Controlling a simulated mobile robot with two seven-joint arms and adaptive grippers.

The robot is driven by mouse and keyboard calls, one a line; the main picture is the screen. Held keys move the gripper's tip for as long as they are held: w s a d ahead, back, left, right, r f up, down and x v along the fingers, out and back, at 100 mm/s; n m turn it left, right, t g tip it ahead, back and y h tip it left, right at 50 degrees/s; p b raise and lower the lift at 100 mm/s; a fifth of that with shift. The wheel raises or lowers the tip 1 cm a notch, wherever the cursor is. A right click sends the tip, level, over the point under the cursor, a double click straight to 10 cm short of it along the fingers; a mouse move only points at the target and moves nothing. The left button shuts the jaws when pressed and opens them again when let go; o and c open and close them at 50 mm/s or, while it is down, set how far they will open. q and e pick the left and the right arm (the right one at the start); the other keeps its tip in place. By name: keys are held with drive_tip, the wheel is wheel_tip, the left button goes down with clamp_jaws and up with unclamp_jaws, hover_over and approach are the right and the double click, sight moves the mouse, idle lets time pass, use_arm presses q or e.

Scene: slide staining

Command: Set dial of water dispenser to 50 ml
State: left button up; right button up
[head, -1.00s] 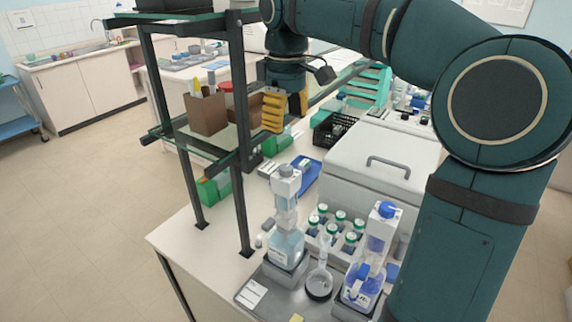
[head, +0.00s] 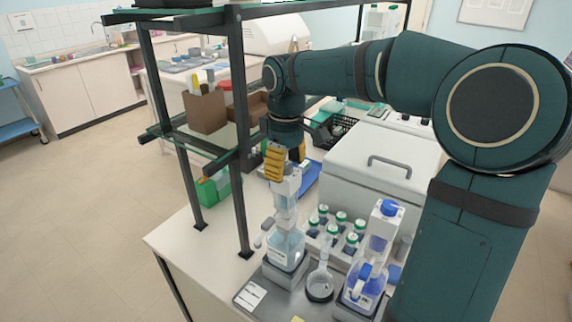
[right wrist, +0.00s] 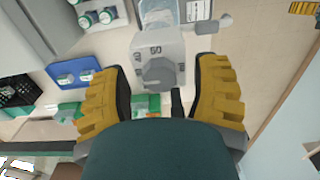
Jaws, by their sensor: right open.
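The water dispenser, a bottle (head: 287,247) of pale blue liquid with a grey-white head (head: 286,188), stands on a grey tray (head: 248,295). My right gripper (head: 285,176) points down at the dispenser head, its yellow fingers open. In the right wrist view, the grey dial (right wrist: 160,72) lies ahead of and between the spread fingertips of the right gripper (right wrist: 163,85). No grip on it shows. A marking like "50" is on the head above the dial; the side markings are too small to read surely. My left gripper is not in view.
A second dispenser with a blue cap (head: 388,208) stands to the right, with a round flask (head: 319,286) between them. Green-capped bottles (head: 341,217) stand behind. A shelf post (head: 240,150) is close left of my gripper; a white lidded box (head: 385,160) is right.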

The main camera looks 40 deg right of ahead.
drive_tip(key=shift+c, duration=0.4)
clamp_jaws()
drive_tip(key=shift+m, duration=0.3)
drive_tip(key=m, duration=0.3)
drive_tip(key=shift+m, duration=0.3)
drive_tip(key=m, duration=0.4)
drive_tip(key=shift+m+p, duration=0.3)
drive_tip(key=shift+p, duration=0.1)
drive_tip(key=m, duration=0.4)
drive_tip(key=shift+m+p, duration=0.3)
drive_tip(key=shift+m, duration=2.2)
